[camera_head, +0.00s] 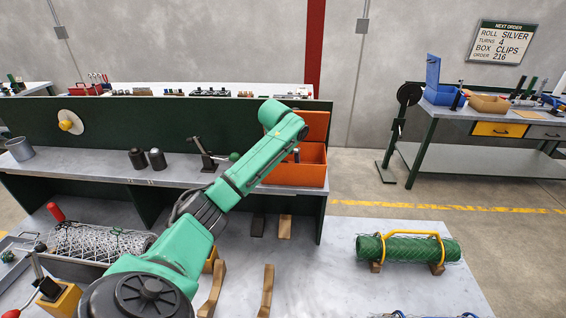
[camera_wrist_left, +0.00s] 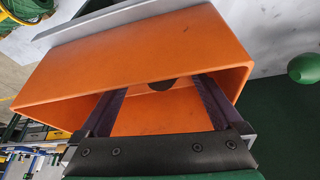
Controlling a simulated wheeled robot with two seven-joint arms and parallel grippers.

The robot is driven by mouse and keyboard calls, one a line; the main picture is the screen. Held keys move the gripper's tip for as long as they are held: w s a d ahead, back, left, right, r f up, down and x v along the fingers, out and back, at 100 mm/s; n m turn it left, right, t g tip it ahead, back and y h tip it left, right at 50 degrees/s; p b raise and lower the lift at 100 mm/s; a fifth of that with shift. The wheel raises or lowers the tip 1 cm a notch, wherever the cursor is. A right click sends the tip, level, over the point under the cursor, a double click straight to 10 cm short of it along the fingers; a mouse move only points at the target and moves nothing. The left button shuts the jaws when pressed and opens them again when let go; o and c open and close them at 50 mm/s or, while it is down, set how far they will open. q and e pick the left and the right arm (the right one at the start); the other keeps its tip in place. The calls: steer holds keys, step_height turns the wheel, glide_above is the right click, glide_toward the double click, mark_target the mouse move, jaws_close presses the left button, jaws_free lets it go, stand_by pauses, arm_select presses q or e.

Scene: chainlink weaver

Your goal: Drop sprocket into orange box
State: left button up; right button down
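The orange box (camera_head: 300,172) stands at the right end of the grey bench shelf with its orange lid (camera_head: 313,125) raised. In the left wrist view the box (camera_wrist_left: 140,62) fills the middle, its open mouth facing the camera. My left gripper (camera_wrist_left: 160,86) is open, its two dark fingers spread wide and reaching into the box mouth. A dark rounded shape (camera_wrist_left: 162,85) shows inside the box between the fingertips; I cannot tell whether it is the sprocket or a hole. In the head view my green arm hides most of the gripper. My right gripper is not in view.
A lever tool (camera_head: 203,155) with a green knob stands left of the box, near my arm. Two dark cylinders (camera_head: 147,159) and a grey cup (camera_head: 20,149) stand farther left.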

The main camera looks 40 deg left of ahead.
arm_select(q)
steer(key=b+v, duration=0.2)
steer(key=v, duration=1.1)
steer(key=shift+r, duration=0.2)
steer(key=shift+w+a, duration=0.1)
steer(key=shift+f, duration=0.1)
